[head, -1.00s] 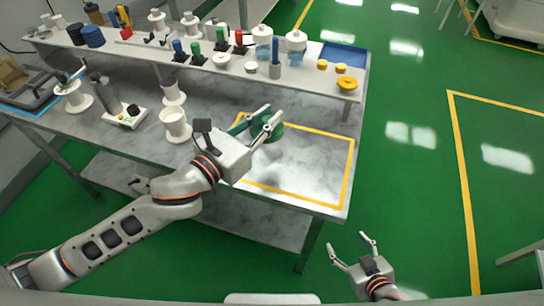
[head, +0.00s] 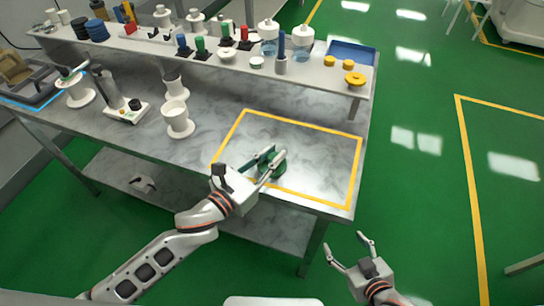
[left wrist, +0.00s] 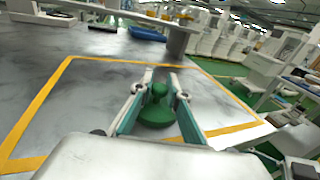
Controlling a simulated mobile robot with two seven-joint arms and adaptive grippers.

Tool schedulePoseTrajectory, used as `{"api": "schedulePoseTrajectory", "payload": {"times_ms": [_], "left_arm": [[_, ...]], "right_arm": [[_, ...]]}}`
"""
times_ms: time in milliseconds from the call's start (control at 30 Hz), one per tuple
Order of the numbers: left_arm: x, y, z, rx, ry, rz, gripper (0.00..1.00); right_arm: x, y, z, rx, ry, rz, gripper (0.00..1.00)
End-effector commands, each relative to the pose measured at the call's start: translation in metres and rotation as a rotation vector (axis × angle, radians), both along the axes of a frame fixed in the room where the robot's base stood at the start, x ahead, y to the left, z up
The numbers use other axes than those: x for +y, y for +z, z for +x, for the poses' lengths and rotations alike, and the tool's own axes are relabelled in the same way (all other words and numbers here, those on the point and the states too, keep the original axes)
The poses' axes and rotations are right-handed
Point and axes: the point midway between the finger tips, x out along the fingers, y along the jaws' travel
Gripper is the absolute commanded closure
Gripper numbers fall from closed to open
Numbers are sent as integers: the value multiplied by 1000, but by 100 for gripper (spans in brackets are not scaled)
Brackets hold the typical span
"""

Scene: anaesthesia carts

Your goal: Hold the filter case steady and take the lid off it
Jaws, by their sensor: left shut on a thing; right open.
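The green filter case (head: 273,167) is round and low, with a knob-like top that shows in the left wrist view (left wrist: 157,112). It is at the front left part of the yellow-outlined area on the marble table. My left gripper (head: 270,157) is shut on it, one finger on each side. It appears to be down on the tabletop or very close to it. I cannot make out a seam between lid and case. My right gripper (head: 347,250) is open and empty, off the table's right front corner, over the green floor.
The yellow-outlined area (head: 315,127) is otherwise clear. White cups (head: 177,120) stand to its left. A raised shelf (head: 225,62) along the back holds bottles, coloured stoppers, yellow discs and a blue tray (head: 348,53). The table's front edge is close to the case.

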Motion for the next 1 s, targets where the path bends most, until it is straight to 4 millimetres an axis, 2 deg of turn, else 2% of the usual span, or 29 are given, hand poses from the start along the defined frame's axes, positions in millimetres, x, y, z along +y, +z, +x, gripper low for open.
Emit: {"api": "schedulePoseTrajectory", "payload": {"times_ms": [367,400,433,467,867,1000], "left_arm": [[0,-4,0,-1,0,2,100],[0,-3,0,-1,0,2,77],[0,-3,0,-1,0,2,69],[0,-3,0,-1,0,2,68],[0,2,0,0,0,0,68],[12,-1,-15,2,0,3,68]], "right_arm": [[-1,-3,0,1,-1,-1,35],[-1,-2,0,0,-1,-1,35],[-1,-1,0,-1,-2,-1,35],[-1,-1,0,-1,-2,-1,35],[-1,5,2,-6,-2,0,35],[-1,2,2,-6,-2,0,35]]}}
